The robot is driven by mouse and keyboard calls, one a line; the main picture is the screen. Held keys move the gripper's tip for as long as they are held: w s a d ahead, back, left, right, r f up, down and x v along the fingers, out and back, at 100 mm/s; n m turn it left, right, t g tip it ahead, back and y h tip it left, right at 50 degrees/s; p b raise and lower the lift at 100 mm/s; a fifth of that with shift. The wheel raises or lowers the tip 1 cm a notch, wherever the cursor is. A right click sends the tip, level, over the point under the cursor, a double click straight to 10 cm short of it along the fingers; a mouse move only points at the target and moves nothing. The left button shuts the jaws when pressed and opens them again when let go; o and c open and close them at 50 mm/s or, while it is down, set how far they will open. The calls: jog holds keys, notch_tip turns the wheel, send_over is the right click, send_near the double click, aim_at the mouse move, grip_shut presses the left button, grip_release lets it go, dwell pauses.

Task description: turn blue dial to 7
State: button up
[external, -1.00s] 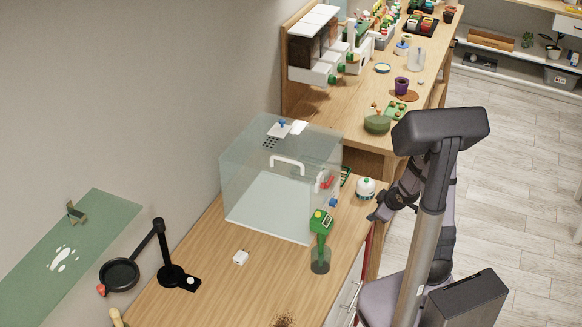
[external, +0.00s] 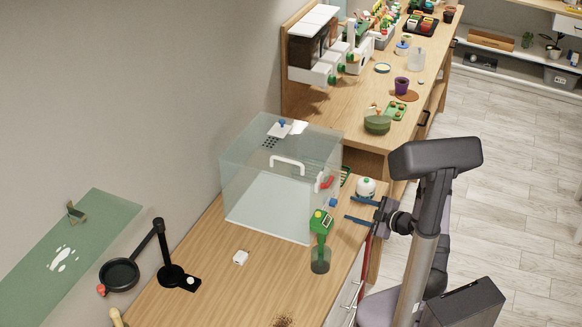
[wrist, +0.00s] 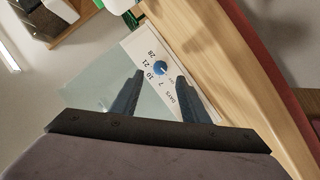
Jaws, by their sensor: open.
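The blue dial (wrist: 160,68) is a round knob on a white panel (wrist: 190,82) printed with 28, 21, 7 and DAYS, plus another number partly legible. Its pointer is too small to read for certain. In the external view a small blue knob (external: 333,202), apparently this dial, shows on the right end of the clear case (external: 262,185). My gripper (wrist: 159,76) is open and empty, its two dark fingers aimed at the panel, with the dial between and just beyond their tips. In the external view my gripper (external: 350,208) is right of the case, apart from the knob.
A white round bottle (external: 365,187) stands just behind my gripper. A red part (external: 327,182) sits on the case's end.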

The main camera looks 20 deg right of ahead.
aim_at(334, 203)
jog(key=shift+p+x, duration=0.8)
jog(key=shift+x, duration=2.6)
grip_shut()
